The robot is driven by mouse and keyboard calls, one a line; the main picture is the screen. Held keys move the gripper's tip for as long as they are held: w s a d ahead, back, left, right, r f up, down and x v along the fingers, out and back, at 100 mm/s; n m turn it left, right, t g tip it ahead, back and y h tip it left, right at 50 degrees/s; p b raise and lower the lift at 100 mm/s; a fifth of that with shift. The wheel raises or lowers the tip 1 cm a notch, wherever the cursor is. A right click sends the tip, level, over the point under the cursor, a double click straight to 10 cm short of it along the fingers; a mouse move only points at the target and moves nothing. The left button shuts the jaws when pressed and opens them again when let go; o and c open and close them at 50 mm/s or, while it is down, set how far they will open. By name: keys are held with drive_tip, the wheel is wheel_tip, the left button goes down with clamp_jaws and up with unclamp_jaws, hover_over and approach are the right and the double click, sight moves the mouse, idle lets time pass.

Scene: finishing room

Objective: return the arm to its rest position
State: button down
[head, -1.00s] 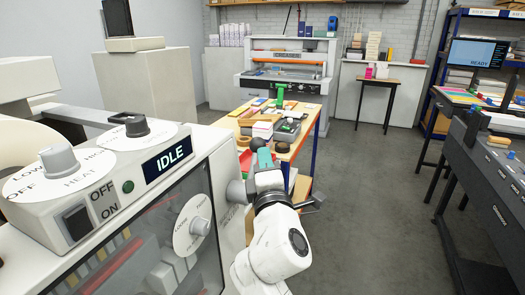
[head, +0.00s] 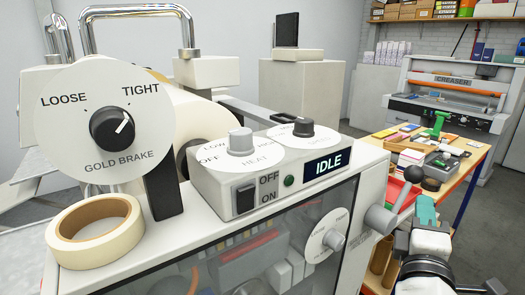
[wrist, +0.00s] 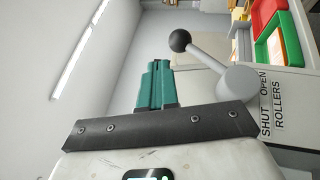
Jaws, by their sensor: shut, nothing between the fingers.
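My gripper (head: 426,207) is at the right of the head view, with teal fingers held together and nothing between them. It stands just right of the machine's front corner, beside the grey roller lever (head: 380,218). In the wrist view my shut teal fingers (wrist: 156,86) point up the picture. The lever (wrist: 232,82) with its dark ball knob shows just right of them there, by a label reading SHUT, OPEN, ROLLERS. Whether the fingers touch the lever I cannot tell, but a gap shows in the wrist view.
A cluttered worktable (head: 466,165) and a creaser (head: 446,97) stand behind on the right. Red and green trays (wrist: 270,30) show in the wrist view.

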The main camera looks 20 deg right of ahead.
drive_tip(key=s+f+m+g+y, duration=0.3)
drive_tip(key=f+m+g, duration=0.1)
drive_tip(key=f, duration=0.8)
drive_tip(key=s+f+m+g+y, duration=0.3)
drive_tip(key=s+f, duration=0.1)
drive_tip(key=f, duration=0.7)
drive_tip(key=s+a+f+m+g+y, duration=0.2)
drive_tip(key=s+a+f+g+y, duration=0.1)
drive_tip(key=s+f, duration=0.5)
drive_tip(key=s+a+f+m+g+y, duration=0.3)
drive_tip(key=s+a+f+g+y, duration=0.1)
drive_tip(key=s+a+f, duration=0.3)
drive_tip(key=shift+s+a+f+g+y, duration=0.3)
drive_tip(key=shift+s+a+f+g, duration=0.1)
drive_tip(key=shift+s, duration=0.5)
drive_tip(key=shift+w, duration=0.1)
